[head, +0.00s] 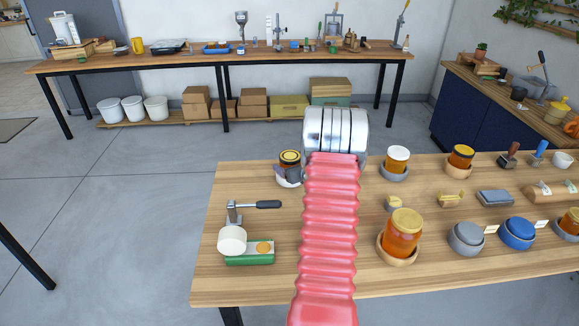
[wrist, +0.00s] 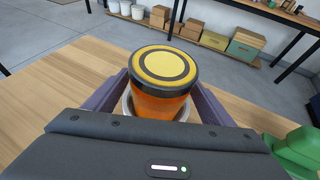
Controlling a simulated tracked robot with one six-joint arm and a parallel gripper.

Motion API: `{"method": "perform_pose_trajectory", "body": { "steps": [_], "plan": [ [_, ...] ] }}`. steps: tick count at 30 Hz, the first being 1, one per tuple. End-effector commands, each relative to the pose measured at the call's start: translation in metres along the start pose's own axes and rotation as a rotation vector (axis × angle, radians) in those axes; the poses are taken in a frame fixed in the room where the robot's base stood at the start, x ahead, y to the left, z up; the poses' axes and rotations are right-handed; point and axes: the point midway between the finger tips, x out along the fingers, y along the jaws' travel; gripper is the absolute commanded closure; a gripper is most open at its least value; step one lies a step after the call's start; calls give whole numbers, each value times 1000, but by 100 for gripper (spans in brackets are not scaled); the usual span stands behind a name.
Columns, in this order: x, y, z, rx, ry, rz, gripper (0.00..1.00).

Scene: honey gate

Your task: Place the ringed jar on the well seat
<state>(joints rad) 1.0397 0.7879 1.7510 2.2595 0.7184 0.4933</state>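The ringed jar (wrist: 165,75) has amber contents and a yellow lid with a dark ring. In the wrist view it is upright, between my gripper's two dark fingers (wrist: 163,92). A pale round seat (wrist: 127,103) shows around its base; I cannot tell whether the jar rests fully in it or whether this is the well seat. In the head view the jar (head: 289,157) and pale seat (head: 285,183) are at the table's back left, and my gripper (head: 292,171) is partly hidden behind my arm. Whether the fingers press on the jar is unclear.
A green-based lever stand (head: 250,258) is at the front left of the wooden table (head: 290,285). To the right are a white-lidded jar (head: 397,157), a large amber jar (head: 403,232) and several seats, including a grey one (head: 467,238) and a blue one (head: 517,233).

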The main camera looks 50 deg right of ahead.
Motion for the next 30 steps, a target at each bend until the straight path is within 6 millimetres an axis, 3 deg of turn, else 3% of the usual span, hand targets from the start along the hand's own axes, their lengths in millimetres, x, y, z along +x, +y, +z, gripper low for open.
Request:
{"method": "perform_pose_trajectory", "body": {
  "steps": [14,20,30],
  "plan": [
    [-4,-1,2,1,0,-1,17],
    [-24,-1,3,1,-1,-1,17],
    [-76,-1,2,2,0,-3,17]
  ]
}}
